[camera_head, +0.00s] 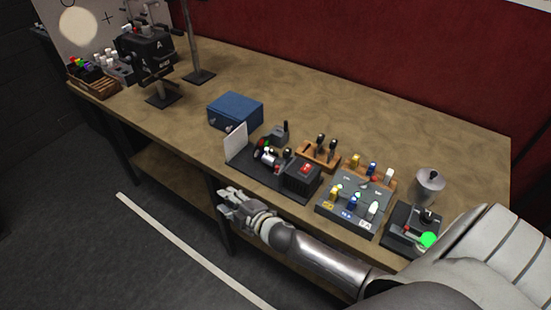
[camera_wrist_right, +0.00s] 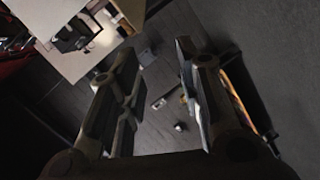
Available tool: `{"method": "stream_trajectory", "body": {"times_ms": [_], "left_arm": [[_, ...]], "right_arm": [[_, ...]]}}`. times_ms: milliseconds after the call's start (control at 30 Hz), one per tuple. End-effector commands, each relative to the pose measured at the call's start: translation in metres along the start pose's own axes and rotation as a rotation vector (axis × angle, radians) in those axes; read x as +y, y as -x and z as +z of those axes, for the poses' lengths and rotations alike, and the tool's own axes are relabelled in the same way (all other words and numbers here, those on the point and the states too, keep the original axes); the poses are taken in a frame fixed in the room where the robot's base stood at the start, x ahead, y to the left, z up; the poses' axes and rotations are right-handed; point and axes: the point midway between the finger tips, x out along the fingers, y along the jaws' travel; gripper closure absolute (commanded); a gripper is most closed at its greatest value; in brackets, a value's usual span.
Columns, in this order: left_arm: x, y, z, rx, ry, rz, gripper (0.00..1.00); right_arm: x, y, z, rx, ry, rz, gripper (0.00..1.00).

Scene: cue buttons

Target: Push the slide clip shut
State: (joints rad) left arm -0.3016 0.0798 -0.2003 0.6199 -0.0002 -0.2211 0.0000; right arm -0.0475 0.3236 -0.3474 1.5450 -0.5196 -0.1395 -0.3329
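I cannot make out for certain which part is the slide clip; the bench devices are small here. A black tray with a white upright card (camera_head: 235,144) and a dark box with a red switch (camera_head: 302,174) sits near the front edge. A grey panel with coloured levers (camera_head: 352,205) stands to its right. My right gripper (camera_head: 223,200) is in front of the bench edge, left of the panel, apart from all devices. In the right wrist view (camera_wrist_right: 157,62) its fingers are apart with nothing between them. My left gripper is not in view.
The wooden bench (camera_head: 350,110) has a clear back half. A blue box (camera_head: 235,110) stands left of the tray. A black device with a green button (camera_head: 428,240) and a metal cup (camera_head: 430,184) are at the right. Black stands (camera_head: 150,55) are at the far left.

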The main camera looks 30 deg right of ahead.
Motion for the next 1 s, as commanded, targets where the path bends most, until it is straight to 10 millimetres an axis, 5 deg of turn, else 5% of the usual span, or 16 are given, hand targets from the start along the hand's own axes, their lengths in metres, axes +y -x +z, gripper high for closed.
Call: {"method": "stream_trajectory", "body": {"times_ms": [33,233,333,467,567,667,867,900,1000], "left_arm": [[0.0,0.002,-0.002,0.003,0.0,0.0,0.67],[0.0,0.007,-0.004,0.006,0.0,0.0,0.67],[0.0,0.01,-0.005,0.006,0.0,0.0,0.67],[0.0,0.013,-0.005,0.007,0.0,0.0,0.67],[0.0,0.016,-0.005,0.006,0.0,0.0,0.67],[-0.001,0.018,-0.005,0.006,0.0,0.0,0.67],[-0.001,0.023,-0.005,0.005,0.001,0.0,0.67],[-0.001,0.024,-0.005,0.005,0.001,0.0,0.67],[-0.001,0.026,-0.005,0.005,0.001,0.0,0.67]], "right_arm": [[0.033,-0.006,-0.021,0.076,0.104,0.058,0.67],[0.117,-0.008,-0.116,0.449,0.649,0.275,0.67],[0.139,0.007,-0.16,0.651,0.979,0.376,0.67],[0.142,0.032,-0.189,0.907,1.416,0.462,0.67],[0.137,0.05,-0.185,1.098,1.747,0.48,0.67],[0.133,0.064,-0.16,1.291,2.061,0.44,0.67],[0.158,0.09,-0.066,1.665,2.568,0.16,0.67],[0.168,0.096,-0.047,-1.719,-2.617,-0.081,0.67],[0.193,0.11,-0.006,-1.669,-2.449,0.104,0.67]]}}
